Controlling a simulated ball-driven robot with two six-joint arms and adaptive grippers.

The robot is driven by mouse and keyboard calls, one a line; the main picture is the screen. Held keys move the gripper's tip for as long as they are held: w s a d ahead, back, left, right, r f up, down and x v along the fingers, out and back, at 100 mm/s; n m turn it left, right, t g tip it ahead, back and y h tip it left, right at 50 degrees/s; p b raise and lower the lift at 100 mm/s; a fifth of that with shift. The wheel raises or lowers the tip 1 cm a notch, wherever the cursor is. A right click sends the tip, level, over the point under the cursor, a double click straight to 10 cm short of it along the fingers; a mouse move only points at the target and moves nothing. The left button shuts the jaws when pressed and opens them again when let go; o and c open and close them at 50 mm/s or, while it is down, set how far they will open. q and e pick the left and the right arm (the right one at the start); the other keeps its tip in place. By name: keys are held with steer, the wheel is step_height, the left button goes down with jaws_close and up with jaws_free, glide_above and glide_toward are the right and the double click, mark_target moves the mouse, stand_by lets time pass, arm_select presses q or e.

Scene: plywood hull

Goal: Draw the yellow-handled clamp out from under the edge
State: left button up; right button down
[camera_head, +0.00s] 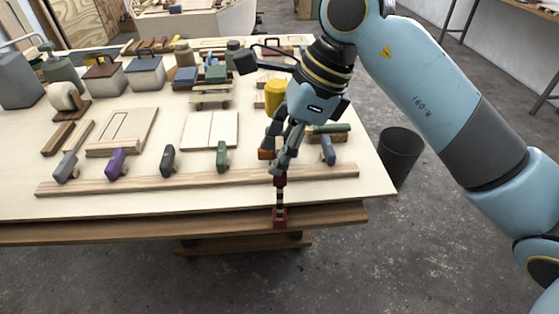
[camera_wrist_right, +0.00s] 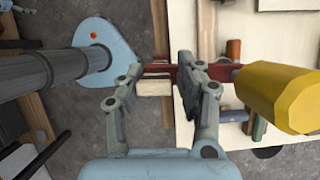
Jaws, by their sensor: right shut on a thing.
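The clamp has a yellow handle (camera_head: 275,95), which shows large at the right of the wrist view (camera_wrist_right: 282,97). Its dark red bar (camera_head: 280,192) runs down from my right gripper to a red end (camera_head: 280,216) at the table's front edge (camera_head: 200,225). I cannot tell whether the red end still touches the underside. My right gripper (camera_head: 274,166) points down and is shut on the clamp. In the wrist view the red bar (camera_wrist_right: 160,68) passes between its fingers, which hide part of it. My left gripper is not in view.
A long wooden strip (camera_head: 190,182) lies along the front of the tabletop, with several handled tools such as a purple one (camera_head: 115,163) and a green one (camera_head: 222,156) along it. A dark bin (camera_head: 400,157) stands right of the table. The floor in front is clear.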

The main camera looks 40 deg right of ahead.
steer(key=shift+s+a, duration=0.1)
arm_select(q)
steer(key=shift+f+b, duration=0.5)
arm_select(e)
steer(key=shift+s+a, duration=0.65)
steer(key=shift+s, duration=0.35)
steer(key=shift+s+a, duration=0.6)
steer(key=shift+s, duration=0.35)
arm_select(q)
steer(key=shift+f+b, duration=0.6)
arm_select(e)
steer(key=shift+s+a, duration=0.45)
steer(key=shift+s, duration=0.25)
steer(key=shift+s+a, duration=0.45)
steer(key=shift+s, duration=0.25)
steer(key=shift+s+a, duration=0.45)
steer(key=shift+s, duration=0.25)
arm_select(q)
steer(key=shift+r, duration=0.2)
